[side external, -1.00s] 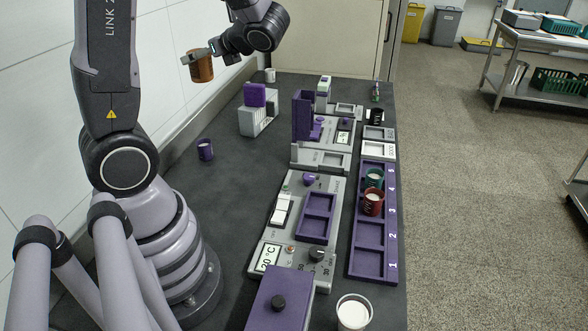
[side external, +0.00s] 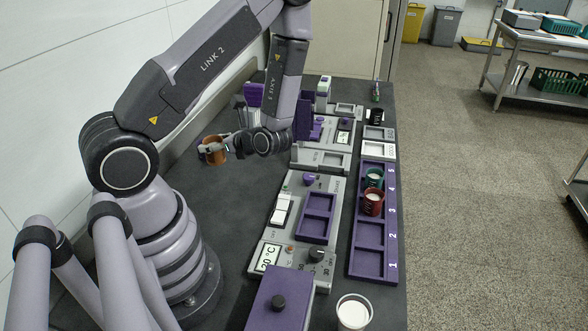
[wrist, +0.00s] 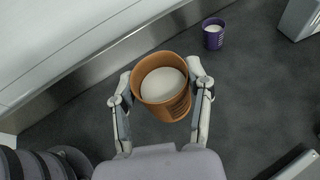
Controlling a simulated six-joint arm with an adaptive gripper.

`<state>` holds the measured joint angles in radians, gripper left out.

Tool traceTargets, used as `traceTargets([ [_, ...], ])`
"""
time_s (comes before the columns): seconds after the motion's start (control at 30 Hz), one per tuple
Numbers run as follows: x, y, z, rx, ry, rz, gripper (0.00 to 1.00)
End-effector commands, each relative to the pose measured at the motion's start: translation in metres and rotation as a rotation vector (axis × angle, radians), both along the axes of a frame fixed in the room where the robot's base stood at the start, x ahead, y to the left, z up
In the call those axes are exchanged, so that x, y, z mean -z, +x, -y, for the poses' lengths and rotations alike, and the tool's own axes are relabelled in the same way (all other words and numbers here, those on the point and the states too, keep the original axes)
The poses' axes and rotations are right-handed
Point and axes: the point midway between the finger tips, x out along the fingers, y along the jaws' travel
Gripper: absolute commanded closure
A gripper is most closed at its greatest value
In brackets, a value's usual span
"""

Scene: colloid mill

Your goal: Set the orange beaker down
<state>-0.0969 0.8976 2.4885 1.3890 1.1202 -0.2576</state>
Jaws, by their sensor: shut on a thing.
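The orange beaker (side external: 215,155) is in my gripper (side external: 213,146) left of the purple-and-grey machines in the side view. In the wrist view the orange beaker (wrist: 164,108) holds white content. My gripper's fingers (wrist: 160,88) are shut on its two sides. It looks about upright. Its underside is hidden, and it seems to be above the dark bench top (side external: 205,195), but I cannot tell how high.
A small purple beaker (wrist: 213,40) stands on the bench near the wall. The numbered purple rack (side external: 367,235) holds a green beaker (side external: 374,178) and a red beaker (side external: 372,203). A white beaker (side external: 353,313) stands at the front.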

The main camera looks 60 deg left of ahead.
Motion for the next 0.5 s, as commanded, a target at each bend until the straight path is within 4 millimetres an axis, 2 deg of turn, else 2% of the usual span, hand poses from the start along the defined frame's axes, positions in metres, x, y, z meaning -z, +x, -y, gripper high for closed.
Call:
traceTargets([
  [0.17,0.016,0.018,-0.019,-0.006,0.002,0.004,0.86],
  [0.4,0.043,0.062,-0.064,-0.005,0.003,0.004,0.86],
  [0.5,0.064,0.075,-0.076,-0.002,0.001,-0.001,0.86],
])
